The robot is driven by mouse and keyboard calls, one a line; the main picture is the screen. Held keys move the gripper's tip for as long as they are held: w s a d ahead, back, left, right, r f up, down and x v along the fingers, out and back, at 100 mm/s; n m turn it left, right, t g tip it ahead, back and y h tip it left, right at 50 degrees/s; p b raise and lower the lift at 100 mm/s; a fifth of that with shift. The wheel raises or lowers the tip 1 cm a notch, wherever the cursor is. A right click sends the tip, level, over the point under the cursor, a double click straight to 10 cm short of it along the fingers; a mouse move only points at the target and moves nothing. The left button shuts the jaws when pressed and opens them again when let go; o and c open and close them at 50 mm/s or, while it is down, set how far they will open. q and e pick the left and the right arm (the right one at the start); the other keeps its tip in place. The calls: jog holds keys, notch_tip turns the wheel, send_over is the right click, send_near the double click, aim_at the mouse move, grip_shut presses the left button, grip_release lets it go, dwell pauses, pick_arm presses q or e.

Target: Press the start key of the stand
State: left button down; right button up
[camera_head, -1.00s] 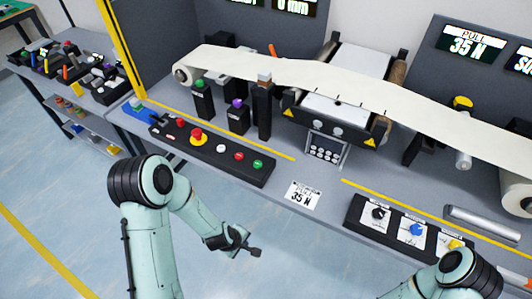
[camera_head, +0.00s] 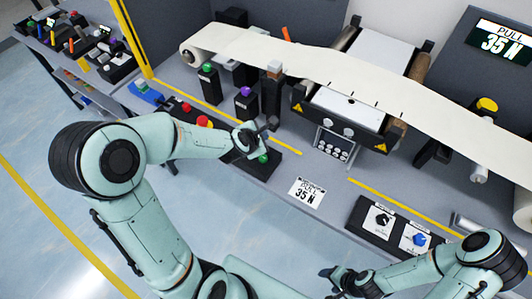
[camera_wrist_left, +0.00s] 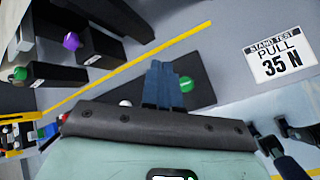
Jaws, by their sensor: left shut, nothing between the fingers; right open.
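The black button box (camera_head: 277,155) lies along the table's front edge. A green button (camera_head: 263,158) sits near its right end, and red buttons (camera_head: 204,121) sit further left. No lettering for a start key can be read. My left gripper (camera_head: 272,123) is shut and empty over the right part of the box, a little behind the green button in the head view. In the left wrist view its shut fingers (camera_wrist_left: 163,82) lie just left of the green button (camera_wrist_left: 186,85). Contact cannot be told. My right gripper (camera_head: 328,283) is open and empty, low in front of the table.
Black posts with green (camera_head: 207,68) and purple (camera_head: 246,91) tops stand behind the box. A white web runs over the rollers behind. A "PULL 35 N" card (camera_head: 307,193) lies to the right. A knob panel (camera_head: 377,224) stands further right.

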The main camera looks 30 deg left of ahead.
pick_arm(q)
jog(key=shift+s, duration=0.15)
pick_arm(e)
jog(key=shift+s, duration=0.15)
pick_arm(q)
jog(key=b, duration=0.4)
send_over(262, 160)
notch_tip(262, 160, down, 8)
jog(key=shift+s+f, duration=0.15)
jog(key=shift+w+f+b, duration=0.2)
jog(key=shift+f+b, duration=0.15)
jog(key=shift+b, duration=0.05)
pick_arm(e)
jog(key=s+f, duration=0.6)
jog(key=shift+f+g, duration=0.25)
jog(key=shift+g, duration=0.15)
dwell(0.7)
pick_arm(q)
jog(key=shift+f+b, duration=0.4)
jog(key=shift+b, duration=0.1)
pick_arm(e)
jog(key=shift+s+f, duration=0.45)
jog(key=shift+f, duration=0.2)
